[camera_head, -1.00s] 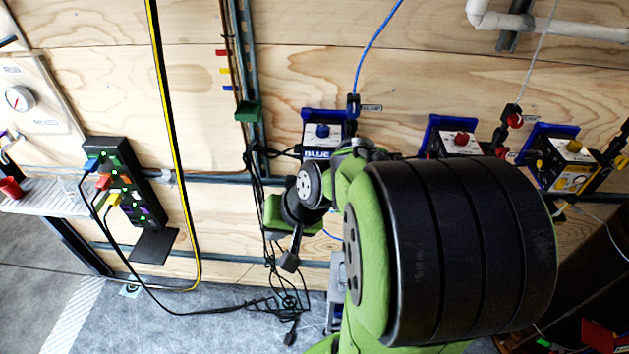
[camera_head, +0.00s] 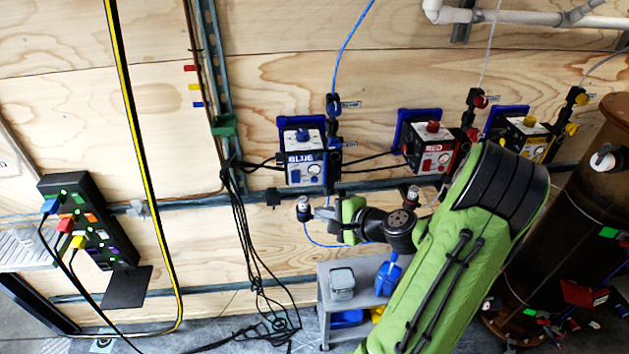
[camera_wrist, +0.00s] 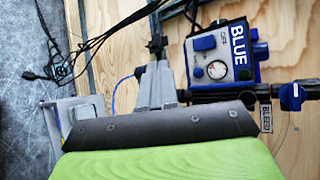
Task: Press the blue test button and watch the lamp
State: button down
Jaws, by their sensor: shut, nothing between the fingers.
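The blue unit (camera_head: 303,172), a white box with a blue plate marked BLUE, is on the wooden wall; it also shows in the wrist view (camera_wrist: 231,72). It carries a blue knob-like part (camera_head: 302,135), also in the wrist view (camera_wrist: 204,43), beside a small round gauge (camera_wrist: 217,70). I cannot tell whether this part is the test button, and I cannot pick out a lamp for certain. My gripper (camera_head: 322,213) is below the unit in the head view. In the wrist view its grey fingers (camera_wrist: 156,75) are shut and empty, apart from the unit.
A red unit (camera_head: 432,150) and a yellow unit (camera_head: 523,135) hang to the right. A black panel (camera_head: 92,225) with coloured plugs and small green lights is at left. Black cables (camera_head: 243,210) hang near the gripper. A grey cart (camera_head: 330,285) stands below.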

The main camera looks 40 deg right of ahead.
jog(key=p, duration=0.2)
send_near(306, 183)
jog(key=w+f, duration=0.1)
jog(key=w+a+f, duration=0.1)
jog(key=w, duration=0.1)
jog(key=shift+w+a+f, duration=0.1)
jog(key=shift+f, duration=0.05)
dwell(1.7)
jog(key=shift+w+p, duration=0.35)
jog(key=shift+w+d, duration=0.3)
jog(key=shift+d, duration=0.15)
dwell(0.3)
dwell(0.4)
jog(key=shift+s+a, duration=0.45)
jog(key=shift+s, duration=0.2)
jog(key=s+a, duration=0.1)
jog(key=s, duration=0.1)
jog(key=s+a+b, duration=0.1)
jog(key=s+a, duration=0.1)
jog(key=shift+b, duration=0.3)
